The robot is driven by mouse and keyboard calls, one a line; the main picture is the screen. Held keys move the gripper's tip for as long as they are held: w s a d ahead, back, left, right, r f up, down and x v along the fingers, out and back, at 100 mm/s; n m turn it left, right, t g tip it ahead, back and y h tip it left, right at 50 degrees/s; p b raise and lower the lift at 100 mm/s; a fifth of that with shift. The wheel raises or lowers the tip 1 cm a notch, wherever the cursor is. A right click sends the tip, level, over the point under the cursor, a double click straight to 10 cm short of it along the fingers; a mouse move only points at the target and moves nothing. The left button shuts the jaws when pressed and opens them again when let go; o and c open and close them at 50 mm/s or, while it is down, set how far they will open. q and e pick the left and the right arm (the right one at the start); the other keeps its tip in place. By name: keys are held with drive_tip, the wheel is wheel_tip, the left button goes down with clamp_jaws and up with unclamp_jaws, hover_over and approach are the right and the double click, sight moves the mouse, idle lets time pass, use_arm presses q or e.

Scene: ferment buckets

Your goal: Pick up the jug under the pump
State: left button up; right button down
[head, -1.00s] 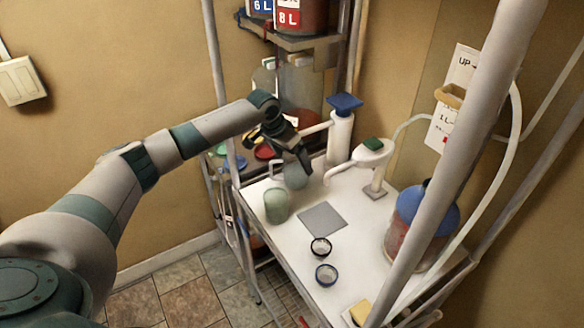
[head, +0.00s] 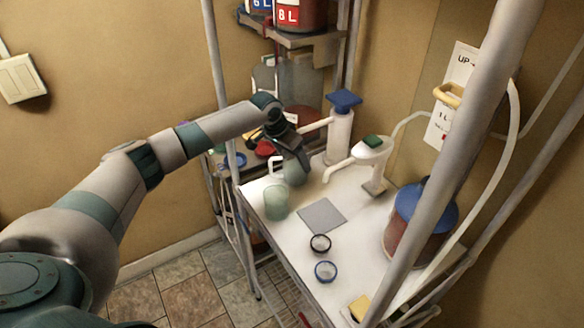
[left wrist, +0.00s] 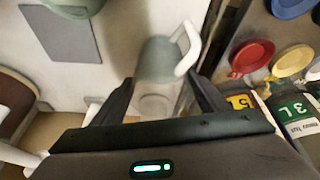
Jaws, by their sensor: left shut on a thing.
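The jug (head: 296,175) is a pale grey-green translucent vessel with a white handle (head: 275,168). My left gripper (head: 293,156) is shut on the jug from above, a finger on each side. In the left wrist view the jug (left wrist: 158,58) lies between the two dark fingers (left wrist: 163,90), its handle toward the right. I cannot tell whether its base touches the table. My right gripper is not in view.
A blue-lidded bucket (head: 425,212) stands right. A shelf (head: 300,38) is above.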

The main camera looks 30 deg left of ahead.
use_arm(q)
drive_tip(key=shift+r, duration=0.1)
drive_tip(key=shift+r+b, duration=0.4)
drive_tip(key=shift+b, duration=0.45)
drive_tip(key=s+a+b, duration=0.3)
drive_tip(key=s+a, duration=0.1)
drive_tip(key=s, duration=0.3)
wheel_tip(320, 180, up, 14)
drive_tip(key=b, duration=0.3)
drive_tip(key=shift+s+d+b, duration=0.15)
drive_tip(key=shift+d+b, duration=0.2)
